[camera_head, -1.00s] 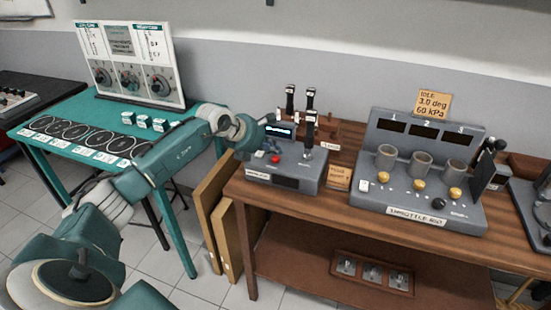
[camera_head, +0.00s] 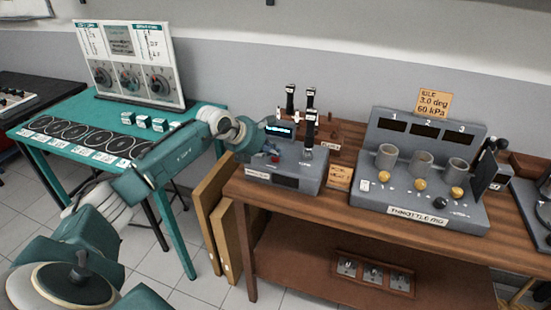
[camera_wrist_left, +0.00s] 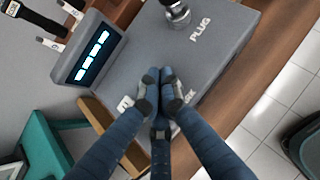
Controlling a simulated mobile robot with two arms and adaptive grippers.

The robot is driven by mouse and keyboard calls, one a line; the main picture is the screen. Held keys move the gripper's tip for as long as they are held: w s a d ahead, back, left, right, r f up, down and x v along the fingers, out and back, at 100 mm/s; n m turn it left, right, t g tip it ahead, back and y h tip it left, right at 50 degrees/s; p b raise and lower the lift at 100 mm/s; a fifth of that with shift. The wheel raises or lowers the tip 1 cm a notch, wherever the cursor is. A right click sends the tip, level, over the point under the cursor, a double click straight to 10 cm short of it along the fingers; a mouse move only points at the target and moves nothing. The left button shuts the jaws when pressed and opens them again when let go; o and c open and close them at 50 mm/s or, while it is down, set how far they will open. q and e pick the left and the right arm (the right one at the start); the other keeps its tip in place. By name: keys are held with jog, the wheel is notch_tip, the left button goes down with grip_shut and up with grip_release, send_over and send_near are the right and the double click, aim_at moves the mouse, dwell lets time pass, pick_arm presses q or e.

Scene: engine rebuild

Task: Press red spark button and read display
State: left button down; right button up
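The grey spark tester box (camera_head: 310,178) stands at the left end of the wooden bench. Its small display (camera_head: 279,130) is lit; bright cyan segments show on it in the left wrist view (camera_wrist_left: 93,56), too blurred to read. The red button (camera_head: 273,155) is partly covered by my left gripper (camera_head: 268,153) in the head view. In the left wrist view my left gripper (camera_wrist_left: 159,80) has its blue fingers together, pointing down at the box top, and hides the button. I cannot tell whether they touch it. My right gripper is not in view.
A metal plug piece (camera_wrist_left: 176,12) stands on the box near the "PLUG" label. Black-handled tools (camera_head: 311,105) stand behind the box. The throttle rig (camera_head: 416,212) is to the right. A teal table (camera_head: 50,152) with a dial panel (camera_head: 130,62) is at left.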

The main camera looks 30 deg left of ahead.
aim_at(274, 159)
pick_arm(q)
jog(key=shift+f, duration=0.3)
jog(key=shift+r, duration=0.15)
dwell(0.4)
jog(key=shift+r, duration=0.75)
jog(key=shift+r+p, duration=0.1)
jog(key=shift+p, duration=0.25)
jog(key=shift+r, duration=0.3)
jog(key=shift+r+p, duration=1.4)
jog(key=shift+r, duration=0.8)
jog(key=shift+f, duration=0.1)
